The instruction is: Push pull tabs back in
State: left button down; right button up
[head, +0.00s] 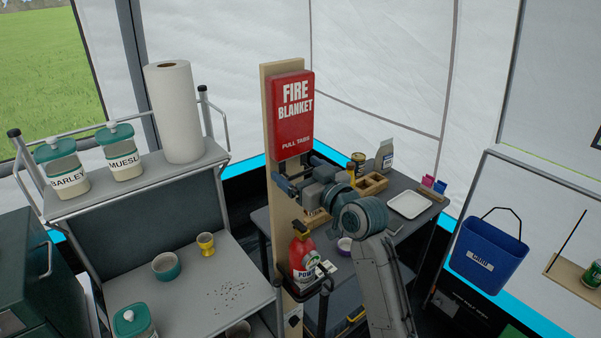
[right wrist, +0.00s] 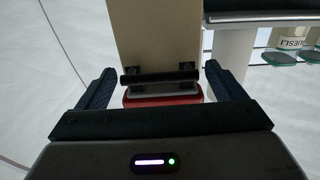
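The red fire blanket case (head: 293,118), marked "PULL TABS" at its bottom, hangs on a tall wooden board (head: 268,90). My right gripper (head: 293,174) is just below the case, in front of the board. In the right wrist view its two fingers (right wrist: 158,76) are wide apart, with nothing gripped. Between them show a dark bar with two small dark blocks (right wrist: 187,71), perhaps the pull tabs, and a strip of the red case (right wrist: 160,101). The tabs cannot be made out in the head view. My left gripper is out of view.
At left are shelves (head: 190,285) with jars and a paper roll (head: 172,112). Behind my right arm is a dark table (head: 375,215) with a white tray (head: 409,204). A blue bucket (head: 485,250) hangs at right.

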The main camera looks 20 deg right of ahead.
jog(key=shift+f, duration=0.1)
jog(key=shift+s+d, duration=0.1)
jog(key=shift+s, duration=0.1)
jog(key=b+v, duration=0.4)
jog(key=v, duration=0.6)
jog(key=shift+s, duration=0.2)
